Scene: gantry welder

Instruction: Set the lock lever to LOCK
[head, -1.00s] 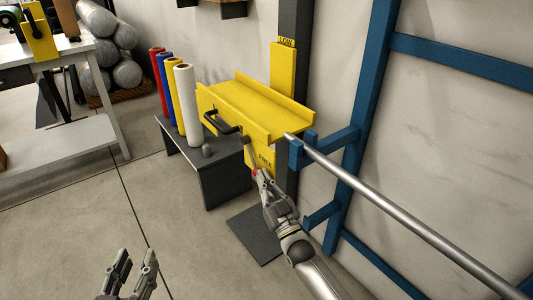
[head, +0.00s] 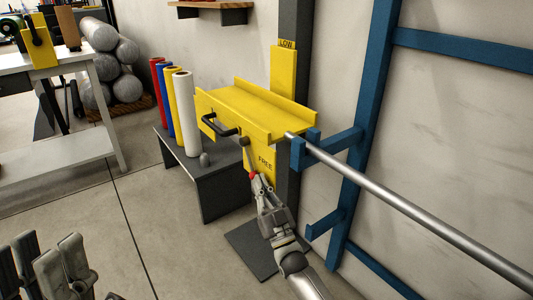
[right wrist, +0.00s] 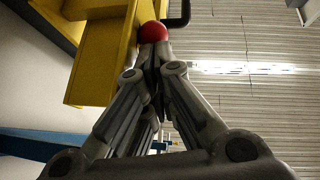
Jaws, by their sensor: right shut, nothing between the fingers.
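The lock lever (head: 248,158) is a thin rod with a red knob at its lower end, on the front of the yellow carriage (head: 232,108). It hangs down, tilted slightly right, beside the yellow plate marked FREE (head: 265,162). No LOCK mark is readable. My right gripper (head: 258,182) is shut with its fingertips at the red knob. In the right wrist view the red knob (right wrist: 153,32) sits right at the tips, not between the fingers; contact is unclear. My left gripper (head: 50,262) is low at the left, fingers apart, away from the lever.
A black crank handle (head: 218,126) juts from the carriage left of the lever. A dark bench (head: 215,185) with several coloured rolls stands to the left. A steel bar (head: 400,210) on a blue rack (head: 360,130) runs close on the right. The floor in front is open.

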